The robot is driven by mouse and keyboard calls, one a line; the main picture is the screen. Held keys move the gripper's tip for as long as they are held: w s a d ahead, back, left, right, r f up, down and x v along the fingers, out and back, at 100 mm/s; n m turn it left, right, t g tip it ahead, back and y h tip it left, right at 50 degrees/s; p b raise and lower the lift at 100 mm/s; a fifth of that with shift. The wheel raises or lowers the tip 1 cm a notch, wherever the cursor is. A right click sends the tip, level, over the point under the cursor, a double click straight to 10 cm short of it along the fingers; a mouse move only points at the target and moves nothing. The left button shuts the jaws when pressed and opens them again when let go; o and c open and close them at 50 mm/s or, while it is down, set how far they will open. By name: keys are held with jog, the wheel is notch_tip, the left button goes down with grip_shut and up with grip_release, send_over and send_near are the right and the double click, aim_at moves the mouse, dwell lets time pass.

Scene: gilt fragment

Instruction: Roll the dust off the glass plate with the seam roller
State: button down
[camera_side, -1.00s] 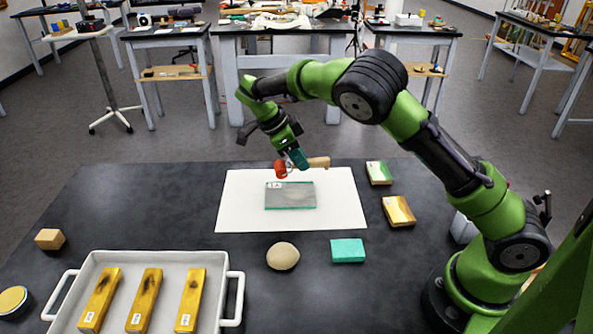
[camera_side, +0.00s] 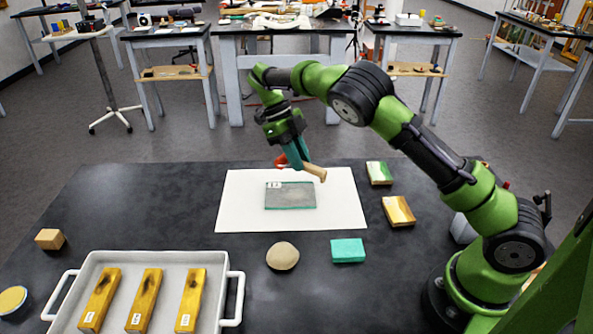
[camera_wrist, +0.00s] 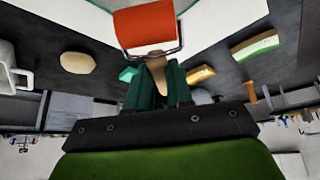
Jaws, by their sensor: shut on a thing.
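The glass plate (camera_side: 290,197) lies flat on a white sheet (camera_side: 343,215) on the dark table; it looks grey, with a small label at its upper left corner. My gripper (camera_side: 299,163) is shut on the wooden handle (camera_side: 316,172) of the seam roller and holds it above the far edge of the plate. The roller's red-orange head (camera_side: 281,160) is partly hidden behind the gripper in the side view. In the wrist view the red roller (camera_wrist: 145,25) shows beyond the fingers, with the handle (camera_wrist: 157,72) between them. The roller appears clear of the plate.
A beige rounded lump (camera_side: 283,256) and a teal block (camera_side: 347,250) lie in front of the sheet. A white tray (camera_side: 236,290) with yellow strips stands front left, near a wooden cube (camera_side: 49,239). The table left of the sheet is clear.

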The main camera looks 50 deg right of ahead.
jog(key=shift+f, duration=3.05)
jog(key=shift+s+d+f, duration=0.2)
jog(key=shift+f, duration=0.2)
jog(key=shift+s+d+f, duration=0.2)
jog(key=shift+f, duration=0.15)
jog(key=shift+s+d, duration=2.2)
jog(key=shift+s, duration=0.05)
jog(key=shift+w+a, duration=2.5)
jog(key=shift+w+a+r, duration=0.15)
jog(key=shift+w+a, duration=0.05)
jog(key=shift+d+r, duration=0.1)
jog(key=shift+r, duration=4)
jog(key=shift+s, duration=0.1)
